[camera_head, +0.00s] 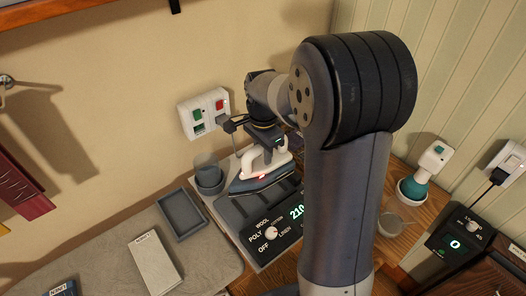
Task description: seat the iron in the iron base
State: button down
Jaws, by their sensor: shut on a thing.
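The iron (262,183) has a white handle and body over a dark blue-grey soleplate, with a small red light on its side. My gripper (266,146) is shut on its handle from above. The iron is roughly level, its tip pointing left. The iron base (236,214) lies below it, a light unit with a dark plate, a dial marked WOOL, POLY, OFF and LINEN, and a display reading 210. The iron overlaps the back of the dark plate; I cannot tell whether it touches. My arm hides the right part of the base.
A grey cup (208,177) stands just left of the iron. A grey tray (181,215) and a pale box (155,265) lie on the ironing surface. A wall box (203,112) with green and red buttons is behind.

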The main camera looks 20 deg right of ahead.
jog(key=shift+f+b, duration=3.15)
jog(key=shift+f, duration=1.05)
jog(key=shift+f, duration=0.15)
jog(key=c, duration=1.1)
grip_release()
jog(key=shift+s+f, duration=0.1)
notch_tip(320, 180, up, 11)
jog(key=shift+b, duration=0.35)
